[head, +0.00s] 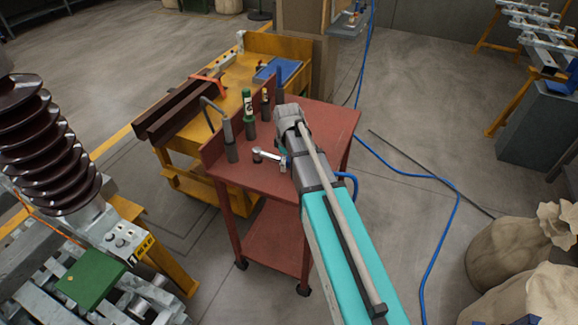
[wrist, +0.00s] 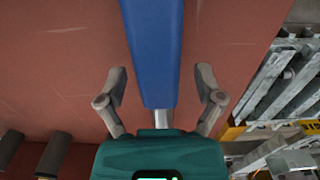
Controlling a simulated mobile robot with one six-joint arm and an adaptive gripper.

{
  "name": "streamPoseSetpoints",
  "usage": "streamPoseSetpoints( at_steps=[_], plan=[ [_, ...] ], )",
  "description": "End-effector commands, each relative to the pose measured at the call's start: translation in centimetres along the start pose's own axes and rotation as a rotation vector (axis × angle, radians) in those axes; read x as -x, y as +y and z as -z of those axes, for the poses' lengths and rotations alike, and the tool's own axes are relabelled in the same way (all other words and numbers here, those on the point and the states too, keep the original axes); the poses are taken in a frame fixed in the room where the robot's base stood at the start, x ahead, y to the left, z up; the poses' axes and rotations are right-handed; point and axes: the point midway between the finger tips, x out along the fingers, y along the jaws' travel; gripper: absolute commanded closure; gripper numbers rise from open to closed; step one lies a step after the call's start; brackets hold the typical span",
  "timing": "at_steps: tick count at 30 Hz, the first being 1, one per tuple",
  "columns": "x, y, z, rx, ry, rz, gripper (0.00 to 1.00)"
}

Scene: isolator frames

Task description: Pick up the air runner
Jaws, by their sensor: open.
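The air runner has a blue body (wrist: 152,55) with a grey metal end in the wrist view. It lies on the red trolley top, running from the top edge to between my fingers. My gripper (wrist: 161,76) is open, one finger on each side of the body, with gaps visible at both sides. I cannot tell the height between the fingertips and the trolley top. In the head view, a silver tool end (head: 266,155) shows left of my arm; my arm hides most of the rest.
On the red trolley (head: 325,118), a green bottle (head: 248,115) and several dark upright cylinders stand left of my arm. An orange cart (head: 215,120) with brown beams stands behind. A blue hose (head: 440,225) runs across the floor at right.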

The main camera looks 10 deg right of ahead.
Motion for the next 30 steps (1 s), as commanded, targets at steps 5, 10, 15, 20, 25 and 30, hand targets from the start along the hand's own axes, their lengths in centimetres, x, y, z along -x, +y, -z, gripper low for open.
streamPoseSetpoints(
  at_steps=[5, 10, 15, 20, 25, 30],
  plan=[
    [-0.04, 0.00, 0.01, 0.000, 0.000, 0.000, 0.14],
    [-0.03, -0.01, 0.01, 0.000, 0.000, 0.000, 0.14],
    [-0.03, -0.01, 0.02, 0.000, 0.000, 0.000, 0.14],
    [-0.04, -0.02, 0.02, 0.000, 0.000, 0.000, 0.29],
    [-0.04, -0.02, 0.03, 0.000, 0.000, 0.000, 0.61],
    [-0.04, -0.04, 0.04, 0.001, 0.000, 0.000, 0.92]
  ],
)
